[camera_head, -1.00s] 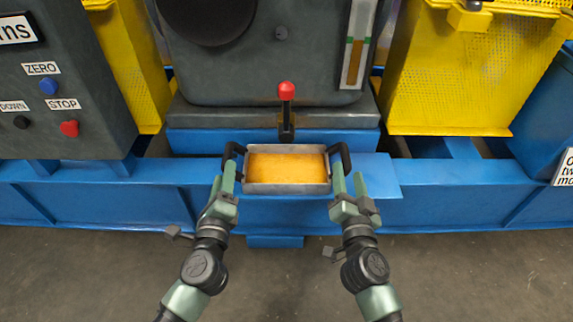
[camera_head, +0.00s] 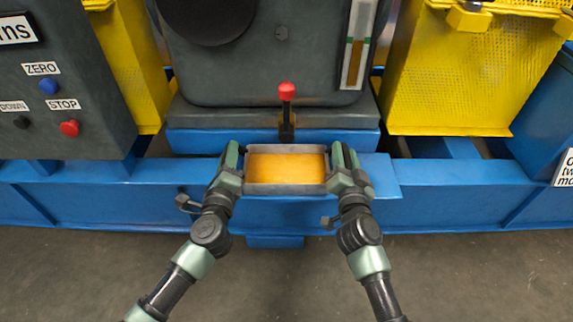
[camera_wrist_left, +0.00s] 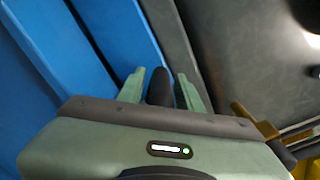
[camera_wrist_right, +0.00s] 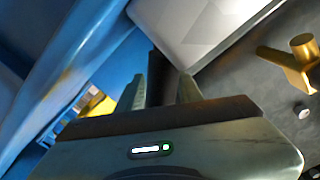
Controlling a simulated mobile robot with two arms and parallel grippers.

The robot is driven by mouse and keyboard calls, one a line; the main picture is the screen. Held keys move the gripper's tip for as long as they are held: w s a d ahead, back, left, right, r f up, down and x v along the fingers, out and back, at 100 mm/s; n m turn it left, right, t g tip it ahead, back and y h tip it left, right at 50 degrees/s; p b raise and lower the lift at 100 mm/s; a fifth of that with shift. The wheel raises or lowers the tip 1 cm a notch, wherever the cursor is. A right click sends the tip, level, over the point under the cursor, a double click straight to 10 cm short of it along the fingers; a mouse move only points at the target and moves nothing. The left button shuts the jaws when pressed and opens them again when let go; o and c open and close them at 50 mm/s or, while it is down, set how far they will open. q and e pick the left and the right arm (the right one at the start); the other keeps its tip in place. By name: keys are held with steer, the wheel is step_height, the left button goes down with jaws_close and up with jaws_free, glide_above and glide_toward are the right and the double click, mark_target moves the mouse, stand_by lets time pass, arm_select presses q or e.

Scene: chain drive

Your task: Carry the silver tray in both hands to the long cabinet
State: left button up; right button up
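The silver tray (camera_head: 285,189) rests on the blue ledge of the machine, with a flat orange-yellow area inside its rim. It has a black handle at each end; the left one shows in the left wrist view (camera_wrist_left: 160,86), the right one in the right wrist view (camera_wrist_right: 158,78). My left gripper (camera_head: 233,157) is at the left handle, one finger on either side of it, with narrow gaps showing. My right gripper (camera_head: 343,157) stands the same way around the right handle. Both look open. The long cabinet is not identifiable in view.
A red-knobbed lever (camera_head: 287,92) stands just behind the tray. The grey machine body (camera_head: 270,80) rises behind it. A control box (camera_head: 70,110) is at the left, a yellow mesh guard (camera_head: 455,75) at the right. Grey floor (camera_head: 480,270) in front is clear.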

arm_select(q)
jaws_close()
arm_select(e)
jaws_close()
stand_by(0.9)
arm_select(q)
steer(key=shift+r, duration=0.1)
